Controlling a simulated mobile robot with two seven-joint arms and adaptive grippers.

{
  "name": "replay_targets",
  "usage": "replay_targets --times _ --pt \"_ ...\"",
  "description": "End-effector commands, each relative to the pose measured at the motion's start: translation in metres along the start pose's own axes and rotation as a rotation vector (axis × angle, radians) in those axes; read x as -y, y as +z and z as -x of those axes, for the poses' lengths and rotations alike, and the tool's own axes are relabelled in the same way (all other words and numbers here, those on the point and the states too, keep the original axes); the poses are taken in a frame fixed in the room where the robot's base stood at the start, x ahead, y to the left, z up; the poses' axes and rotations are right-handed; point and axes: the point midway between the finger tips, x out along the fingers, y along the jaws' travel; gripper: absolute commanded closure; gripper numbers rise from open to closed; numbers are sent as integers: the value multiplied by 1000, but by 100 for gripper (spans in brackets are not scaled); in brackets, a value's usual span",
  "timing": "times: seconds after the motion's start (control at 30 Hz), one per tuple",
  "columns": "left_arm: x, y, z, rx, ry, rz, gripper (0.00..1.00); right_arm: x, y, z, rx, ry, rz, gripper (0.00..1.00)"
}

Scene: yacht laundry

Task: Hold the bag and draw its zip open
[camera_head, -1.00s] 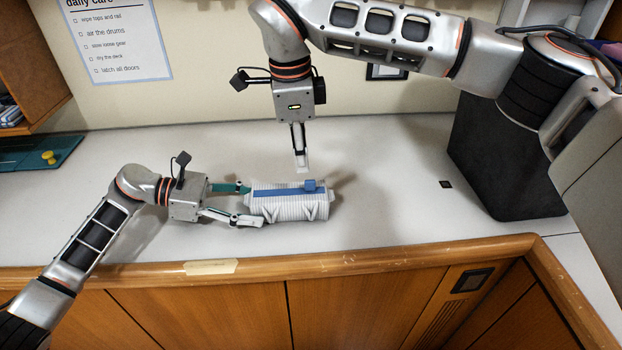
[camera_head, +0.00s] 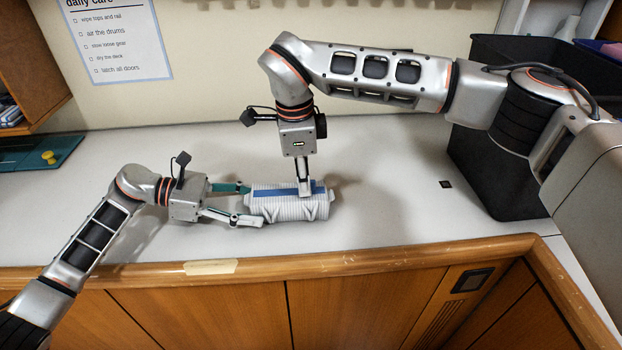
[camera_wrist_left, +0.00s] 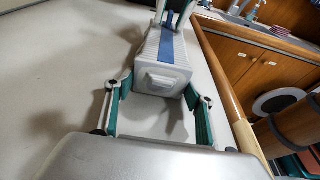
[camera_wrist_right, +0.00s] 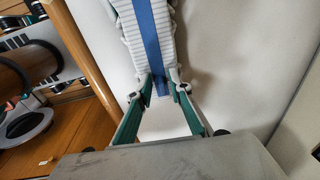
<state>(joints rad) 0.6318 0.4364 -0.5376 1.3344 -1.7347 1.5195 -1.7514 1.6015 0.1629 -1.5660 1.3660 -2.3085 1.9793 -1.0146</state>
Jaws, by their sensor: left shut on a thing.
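The bag (camera_head: 290,208) is a pale grey ribbed roll lying on the white counter, with a blue zip strip (camera_head: 272,191) along its top. My left gripper (camera_head: 243,205) is shut on the bag's left end; its fingers flank that end in the left wrist view (camera_wrist_left: 152,92). My right gripper (camera_head: 305,192) points down at the right end of the strip. The small blue zip slider is hidden by the right gripper in the head view.
A black bin (camera_head: 492,165) stands on the counter at the right. A green tray (camera_head: 35,152) with yellow pieces lies at the far left. The counter's wooden front edge (camera_head: 350,258) runs close below the bag. The counter between bag and bin is mostly clear.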

Motion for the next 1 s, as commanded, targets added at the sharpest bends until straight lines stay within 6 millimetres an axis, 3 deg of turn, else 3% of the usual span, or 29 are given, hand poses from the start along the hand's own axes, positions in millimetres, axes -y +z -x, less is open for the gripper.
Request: replay_targets --times 0.03,0.07,1.0 --pt "0 0 0 0 0 0 60 0 0 0 0 0 0 93" --pt "0 0 0 0 0 0 60 0 0 0 0 0 0 100" --pt "0 0 0 0 0 2 60 0 18 2 1 -1 0 100"
